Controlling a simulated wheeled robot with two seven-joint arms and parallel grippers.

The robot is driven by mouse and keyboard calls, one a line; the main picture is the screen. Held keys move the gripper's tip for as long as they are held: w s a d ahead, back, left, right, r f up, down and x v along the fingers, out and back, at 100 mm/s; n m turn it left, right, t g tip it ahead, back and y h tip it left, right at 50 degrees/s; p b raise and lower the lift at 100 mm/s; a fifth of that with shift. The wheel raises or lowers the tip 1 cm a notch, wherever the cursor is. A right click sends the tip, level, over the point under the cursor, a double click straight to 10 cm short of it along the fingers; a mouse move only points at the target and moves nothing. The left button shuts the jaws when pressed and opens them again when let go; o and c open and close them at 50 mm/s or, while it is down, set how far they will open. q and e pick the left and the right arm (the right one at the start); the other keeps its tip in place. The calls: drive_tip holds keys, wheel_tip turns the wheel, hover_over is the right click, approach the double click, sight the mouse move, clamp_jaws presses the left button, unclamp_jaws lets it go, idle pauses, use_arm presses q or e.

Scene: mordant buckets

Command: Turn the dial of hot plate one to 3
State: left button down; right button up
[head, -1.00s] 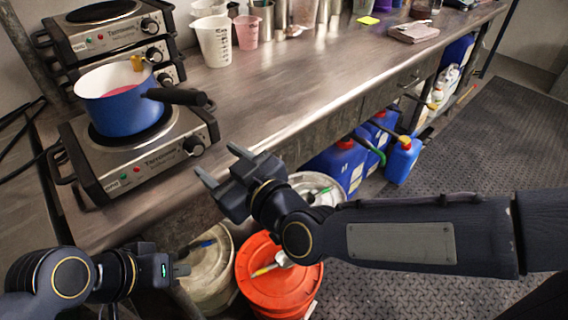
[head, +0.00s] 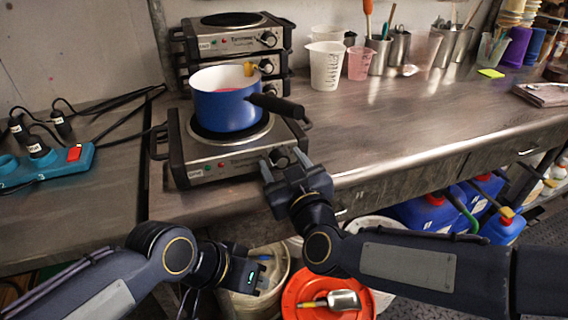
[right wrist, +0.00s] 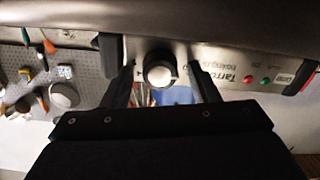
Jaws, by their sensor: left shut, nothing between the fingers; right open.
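The front hot plate (head: 222,165) is a steel unit with black side handles, at the table's front edge in the head view. A blue pot (head: 225,110) with reddish liquid stands on it. Its dial (head: 281,157) is at the right end of the front panel. My right gripper (head: 283,168) is open in front of this dial. In the right wrist view the dial (right wrist: 160,69) shows between the two spread fingers; I cannot tell if they touch it. The dial's setting is not readable. My left gripper (head: 264,271) is shut and empty, low in front of the table.
The pot's black handle (head: 277,104) sticks out to the right, above the dial area. White and pink cups (head: 326,66) stand at the back. A blue power strip (head: 45,165) lies left. An orange-lidded bucket (head: 325,292) stands below.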

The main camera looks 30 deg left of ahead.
drive_tip(key=shift+c, duration=0.3)
drive_tip(key=c, duration=0.9)
